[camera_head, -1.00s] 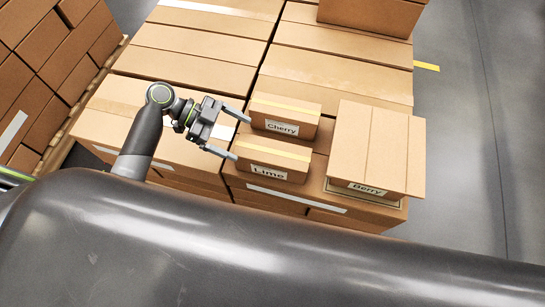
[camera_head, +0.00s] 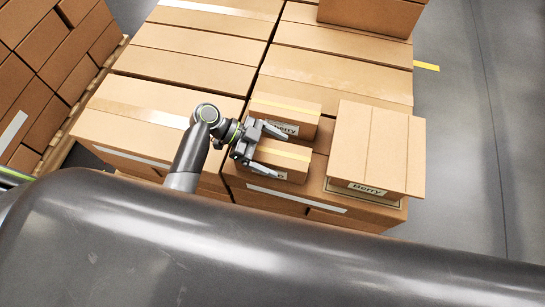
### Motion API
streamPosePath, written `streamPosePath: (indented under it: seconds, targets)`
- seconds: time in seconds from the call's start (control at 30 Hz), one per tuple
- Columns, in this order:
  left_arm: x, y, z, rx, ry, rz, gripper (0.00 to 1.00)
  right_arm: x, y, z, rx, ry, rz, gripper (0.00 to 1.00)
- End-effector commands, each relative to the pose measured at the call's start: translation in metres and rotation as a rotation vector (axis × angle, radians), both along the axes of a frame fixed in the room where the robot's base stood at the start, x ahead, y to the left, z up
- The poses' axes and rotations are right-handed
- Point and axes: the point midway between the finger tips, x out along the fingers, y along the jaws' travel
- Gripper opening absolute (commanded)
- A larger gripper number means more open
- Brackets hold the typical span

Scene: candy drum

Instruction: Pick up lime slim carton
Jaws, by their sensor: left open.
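The lime carton (camera_head: 297,162), a slim brown box with a pale tape strip, lies on the stacked boxes in front of the cherry carton (camera_head: 305,115). Its label is mostly covered by my left gripper (camera_head: 284,156). My left gripper is open, pointing right, with one finger over the lime carton's front and the other across the cherry carton's front. The lime carton's left part is hidden. I cannot tell whether the fingers touch it. My right gripper is not in view.
A larger berry carton (camera_head: 375,145) stands just right of the lime carton. Larger brown boxes (camera_head: 190,80) form the surface around it. More boxes are stacked at the left (camera_head: 45,60) and at the back (camera_head: 370,15). Grey floor (camera_head: 460,150) is clear at the right.

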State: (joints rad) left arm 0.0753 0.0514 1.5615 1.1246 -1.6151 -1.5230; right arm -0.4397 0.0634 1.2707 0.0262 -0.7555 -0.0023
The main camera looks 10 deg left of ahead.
Motion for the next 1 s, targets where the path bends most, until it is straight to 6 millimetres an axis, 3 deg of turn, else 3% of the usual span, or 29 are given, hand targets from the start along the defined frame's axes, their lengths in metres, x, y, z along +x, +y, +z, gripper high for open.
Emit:
streamPosePath:
  seconds: [0.17,0.63,0.87,1.0]
  targets:
    - [0.000,0.000,0.000,0.001,0.000,0.000,0.90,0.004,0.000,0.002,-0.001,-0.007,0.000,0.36]
    - [0.000,0.000,0.001,-0.001,-0.001,0.000,0.30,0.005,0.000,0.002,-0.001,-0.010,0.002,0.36]
    - [0.000,0.000,0.003,-0.001,-0.002,-0.001,0.30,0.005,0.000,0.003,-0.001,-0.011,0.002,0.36]
    - [0.001,0.001,0.018,-0.001,-0.005,-0.002,0.30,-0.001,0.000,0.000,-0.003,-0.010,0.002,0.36]
